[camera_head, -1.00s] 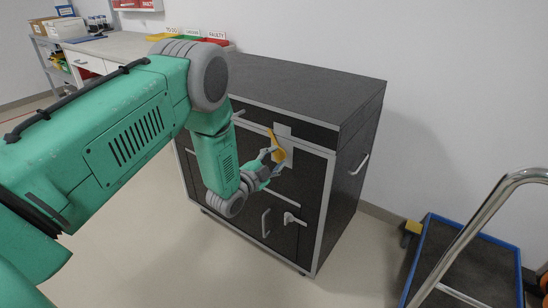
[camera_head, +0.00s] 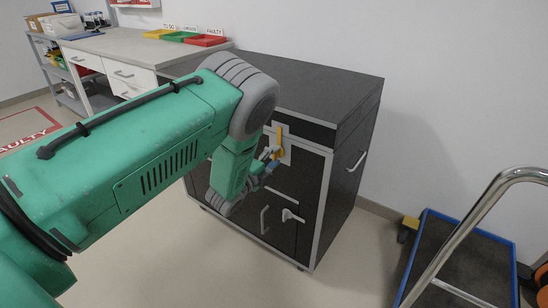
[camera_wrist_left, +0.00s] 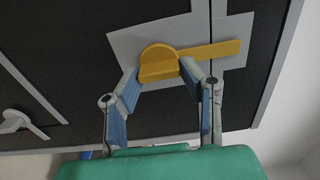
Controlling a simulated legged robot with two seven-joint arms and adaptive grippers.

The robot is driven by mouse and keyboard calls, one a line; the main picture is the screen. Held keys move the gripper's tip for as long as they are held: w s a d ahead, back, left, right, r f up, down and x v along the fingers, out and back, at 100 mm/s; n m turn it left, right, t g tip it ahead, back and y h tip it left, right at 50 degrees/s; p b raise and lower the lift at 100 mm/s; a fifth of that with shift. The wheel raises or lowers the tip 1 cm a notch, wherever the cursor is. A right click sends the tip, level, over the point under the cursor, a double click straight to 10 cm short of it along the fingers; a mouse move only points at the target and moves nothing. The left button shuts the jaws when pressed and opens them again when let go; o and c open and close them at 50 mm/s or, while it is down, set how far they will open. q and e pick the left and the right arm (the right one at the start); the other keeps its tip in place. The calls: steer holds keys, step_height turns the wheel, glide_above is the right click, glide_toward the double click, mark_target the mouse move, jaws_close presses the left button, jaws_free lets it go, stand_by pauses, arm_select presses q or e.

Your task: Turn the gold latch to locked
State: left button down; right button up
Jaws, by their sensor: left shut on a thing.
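The gold latch (camera_head: 280,137) is on a pale plate on the front of the dark cabinet (camera_head: 330,85). Its bar stands nearly upright in the head view. In the left wrist view the latch (camera_wrist_left: 210,50) shows a round hub with its bar pointing right across the plate (camera_wrist_left: 125,45). My left gripper (camera_head: 272,158) is at the lower end of the latch. In the left wrist view its fingers (camera_wrist_left: 160,74) are closed on the sides of the hub's block. My right gripper is not in view.
A white handle (camera_head: 292,215) and a bar handle (camera_head: 264,219) are lower on the cabinet front. A blue-edged trolley (camera_head: 465,262) with a metal push bar stands at right. A workbench (camera_head: 130,45) with coloured trays stands behind my arm. Floor before the cabinet is clear.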

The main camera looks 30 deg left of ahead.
arm_select(q)
steer(key=shift+s+f, duration=0.2)
steer(key=shift+f, duration=0.2)
steer(key=c, duration=1)
jaws_free()
steer(key=shift+c, duration=0.2)
steer(key=shift+r, duration=0.1)
steer(key=shift+w+r, duration=0.1)
steer(key=s, duration=1.2)
steer(key=shift+a, duration=0.45)
